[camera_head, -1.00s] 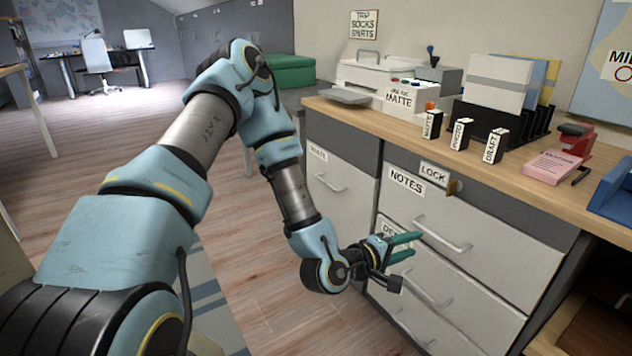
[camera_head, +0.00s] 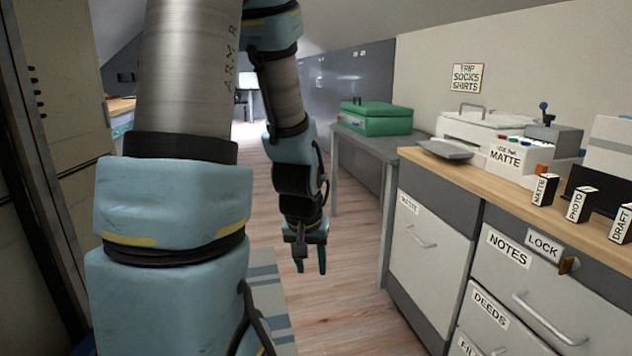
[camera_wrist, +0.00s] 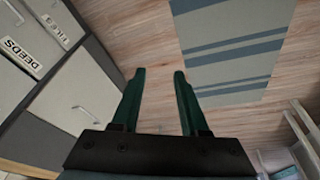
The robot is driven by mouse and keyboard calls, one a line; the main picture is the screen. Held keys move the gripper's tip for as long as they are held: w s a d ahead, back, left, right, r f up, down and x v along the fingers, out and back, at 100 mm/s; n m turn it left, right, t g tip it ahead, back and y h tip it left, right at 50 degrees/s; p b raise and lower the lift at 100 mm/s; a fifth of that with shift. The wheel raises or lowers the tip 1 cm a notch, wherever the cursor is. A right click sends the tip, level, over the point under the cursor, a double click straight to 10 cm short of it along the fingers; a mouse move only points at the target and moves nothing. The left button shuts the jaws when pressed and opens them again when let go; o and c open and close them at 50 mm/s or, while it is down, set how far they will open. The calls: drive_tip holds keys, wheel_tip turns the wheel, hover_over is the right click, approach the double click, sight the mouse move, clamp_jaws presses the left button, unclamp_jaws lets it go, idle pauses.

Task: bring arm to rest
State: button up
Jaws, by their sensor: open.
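My gripper (camera_head: 311,265) hangs pointing down above the wooden floor in the head view, left of the drawer cabinet. Its two green fingers also show in the wrist view (camera_wrist: 158,90), spread apart with nothing between them. My arm reaches up and forward, then bends down at the elbow. The gripper is apart from the cabinet and touches nothing that I can see.
The drawer cabinet (camera_head: 427,262) with labelled drawers stands at the right. A grey side table (camera_head: 372,142) holds a green case (camera_head: 375,119). A striped rug (camera_wrist: 233,50) lies on the floor. A tall cabinet (camera_head: 65,110) is close at the left. Floor between is clear.

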drive_tip(key=s+a+r+g, duration=0.1)
drive_tip(key=s+a+r, duration=0.3)
drive_tip(key=s+a, duration=0.15)
wheel_tip(320, 180, up, 23)
drive_tip(key=p, duration=2.2)
drive_tip(key=shift+w+n+y+p, duration=0.3)
drive_tip(key=shift+y+p, duration=0.05)
drive_tip(key=shift+y, duration=0.05)
drive_tip(key=shift+f, duration=0.1)
